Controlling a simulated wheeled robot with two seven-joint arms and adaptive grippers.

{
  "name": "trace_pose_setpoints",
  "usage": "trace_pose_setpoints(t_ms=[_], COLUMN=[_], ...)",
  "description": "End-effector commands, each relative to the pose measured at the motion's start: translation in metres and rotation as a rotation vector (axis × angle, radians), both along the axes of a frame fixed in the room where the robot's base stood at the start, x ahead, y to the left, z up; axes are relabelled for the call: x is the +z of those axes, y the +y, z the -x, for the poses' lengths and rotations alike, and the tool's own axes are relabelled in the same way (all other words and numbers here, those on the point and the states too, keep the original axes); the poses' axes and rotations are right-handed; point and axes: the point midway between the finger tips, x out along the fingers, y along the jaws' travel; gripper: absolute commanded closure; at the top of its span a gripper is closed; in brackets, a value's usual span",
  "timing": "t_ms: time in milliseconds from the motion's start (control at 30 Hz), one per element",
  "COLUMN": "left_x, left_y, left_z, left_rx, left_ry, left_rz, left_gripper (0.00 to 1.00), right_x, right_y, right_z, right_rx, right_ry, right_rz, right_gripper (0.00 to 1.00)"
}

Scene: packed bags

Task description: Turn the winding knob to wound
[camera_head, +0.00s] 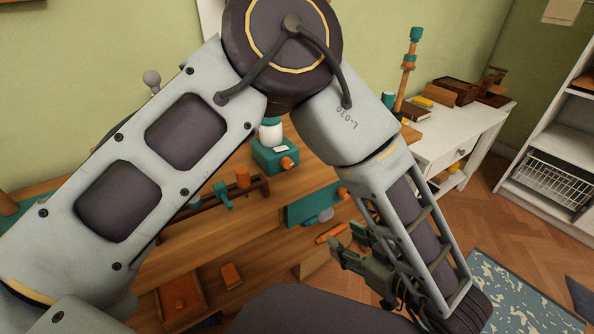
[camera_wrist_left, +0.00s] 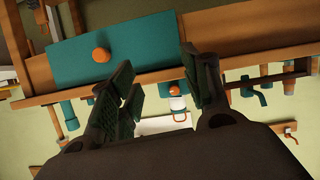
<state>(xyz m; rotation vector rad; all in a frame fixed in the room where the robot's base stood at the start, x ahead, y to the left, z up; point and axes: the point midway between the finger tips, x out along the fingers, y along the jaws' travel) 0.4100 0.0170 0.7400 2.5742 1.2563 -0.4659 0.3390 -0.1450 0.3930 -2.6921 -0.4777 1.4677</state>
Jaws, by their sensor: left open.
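Two orange knobs on teal housings show; I cannot tell which is the winding knob. One knob (camera_head: 287,163) is on the front of a teal box (camera_head: 268,154) with a white jar on top. The other knob (camera_head: 343,193) is on a teal panel (camera_head: 305,211) at the bench's edge. The wrist view shows the panel knob (camera_wrist_left: 101,55) large and the box knob (camera_wrist_left: 174,91) small, between the fingers. My left gripper (camera_head: 345,247) is open and empty, in front of the bench and apart from both knobs. The knobs' markings are too small to read.
The wooden bench (camera_head: 200,239) carries a rack (camera_head: 197,211) with teal and orange parts. An orange-brown tray (camera_head: 182,300) sits lower left. A white table (camera_head: 470,132) with boxes stands at the back right. Open floor (camera_head: 490,210) lies to the right.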

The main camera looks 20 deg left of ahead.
Motion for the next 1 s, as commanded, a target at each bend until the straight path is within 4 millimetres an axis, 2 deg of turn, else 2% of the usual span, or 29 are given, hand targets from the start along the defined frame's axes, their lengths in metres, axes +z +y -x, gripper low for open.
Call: trace_pose_setpoints(t_ms=[100,300,467,1000], left_x=[0.022,0.053,0.061,0.060], left_y=[0.030,0.060,0.066,0.071], left_z=[-0.021,-0.038,-0.041,-0.045], left_rx=[0.008,0.023,0.027,0.028], left_ry=[-0.125,-0.251,-0.279,-0.277], left_rz=[-0.125,-0.256,-0.286,-0.284], left_gripper=[0.53,0.53,0.53,0.53], right_x=[0.003,0.009,0.011,0.011], right_y=[0.007,0.015,0.017,0.017], right_z=[0.004,0.009,0.010,0.010], right_rx=[-0.015,-0.031,-0.035,-0.034], right_ry=[0.002,0.004,0.005,0.004], right_rz=[-0.036,-0.077,-0.087,-0.087], right_gripper=[0.60,0.60,0.60,0.60])
